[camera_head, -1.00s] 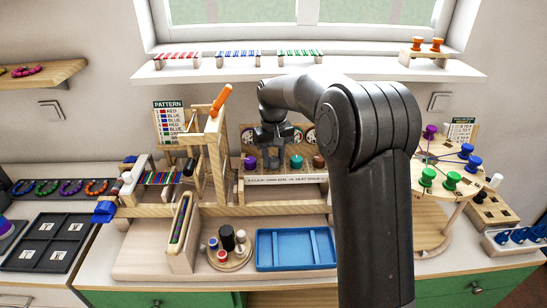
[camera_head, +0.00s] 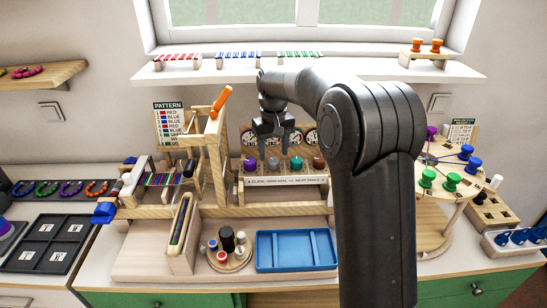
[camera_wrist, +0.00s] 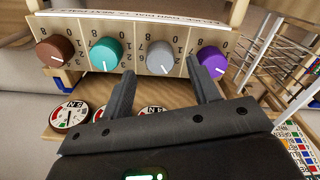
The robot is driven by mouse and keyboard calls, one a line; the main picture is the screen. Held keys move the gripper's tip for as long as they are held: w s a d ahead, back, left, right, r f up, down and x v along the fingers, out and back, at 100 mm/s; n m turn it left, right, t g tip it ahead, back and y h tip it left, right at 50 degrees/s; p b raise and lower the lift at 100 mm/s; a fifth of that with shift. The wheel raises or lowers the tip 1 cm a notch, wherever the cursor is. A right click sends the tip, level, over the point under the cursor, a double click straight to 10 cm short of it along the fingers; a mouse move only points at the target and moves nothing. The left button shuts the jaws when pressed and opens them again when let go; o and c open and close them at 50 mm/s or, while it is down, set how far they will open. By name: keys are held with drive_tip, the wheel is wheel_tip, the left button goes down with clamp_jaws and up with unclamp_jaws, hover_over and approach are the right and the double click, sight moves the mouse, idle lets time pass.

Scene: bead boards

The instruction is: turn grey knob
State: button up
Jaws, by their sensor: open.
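The grey knob (camera_wrist: 162,57) sits on the pale panel, between the teal knob (camera_wrist: 106,54) and the purple knob (camera_wrist: 212,63) in the wrist view. A light pointer line shows on its face. In the head view the grey knob (camera_head: 273,164) is second from the left in the row. My gripper (camera_wrist: 159,65) is open and empty. Its two fingers straddle the grey knob in the wrist view, with tips short of its far side. In the head view my gripper (camera_head: 273,155) hangs just above the knob. I cannot tell whether the fingers touch it.
The brown knob (camera_wrist: 55,50) ends the row. Round dials (camera_wrist: 69,116) lie beyond the panel edge in the wrist view. A wooden frame with an orange handle (camera_head: 221,101) stands left of my gripper. A blue tray (camera_head: 263,250) lies below the panel.

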sight(275, 161)
wheel_tip(275, 161, up, 8)
drive_tip(key=shift+f, duration=0.25)
drive_tip(key=s+d+r+m+t, duration=0.1)
drive_tip(key=s+d+r, duration=0.25)
drive_tip(key=s, duration=0.55)
drive_tip(key=s+d+r+m+t, duration=0.15)
drive_tip(key=s+d, duration=0.25)
drive_tip(key=s, duration=0.5)
drive_tip(key=s+d+f+t, duration=0.1)
drive_tip(key=s+d+f, duration=0.1)
drive_tip(key=s, duration=0.7)
drive_tip(key=s+d+f+m+t, duration=0.1)
drive_tip(key=s+f, duration=0.3)
drive_tip(key=s, duration=0.5)
drive_tip(key=shift+d+f+t, duration=0.3)
drive_tip(key=shift+d+t, duration=0.25)
drive_tip(key=shift+d, duration=0.2)
drive_tip(key=shift+m, duration=0.25)
idle(2.8)
